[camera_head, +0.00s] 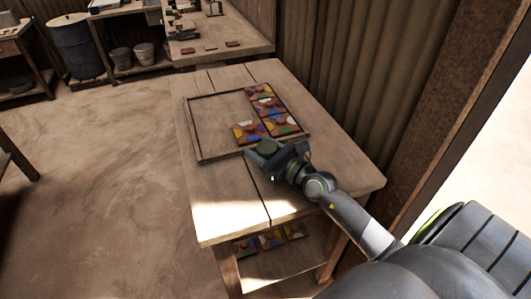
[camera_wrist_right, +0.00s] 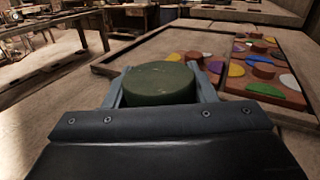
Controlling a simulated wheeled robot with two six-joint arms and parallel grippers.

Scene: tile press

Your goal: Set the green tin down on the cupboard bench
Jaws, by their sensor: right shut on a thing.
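The green tin (camera_head: 266,146) is a short dark green cylinder. My right gripper (camera_head: 264,152) is shut on it over the wooden bench (camera_head: 222,215), near the front edge of a wooden frame. In the right wrist view the tin (camera_wrist_right: 160,84) sits upright between the two grey fingers (camera_wrist_right: 158,90). I cannot tell whether its underside touches anything. No cupboard doors show, so I cannot tell which bench is the cupboard bench. My left gripper is not in view.
The wooden frame (camera_head: 191,127) holds several colourful tiles (camera_head: 266,98) on its right side; its left side is empty. More tiles (camera_head: 270,240) lie on the lower shelf. Another bench (camera_head: 240,35) stands behind, with a blue drum (camera_head: 76,48) and buckets (camera_head: 121,59) to its left.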

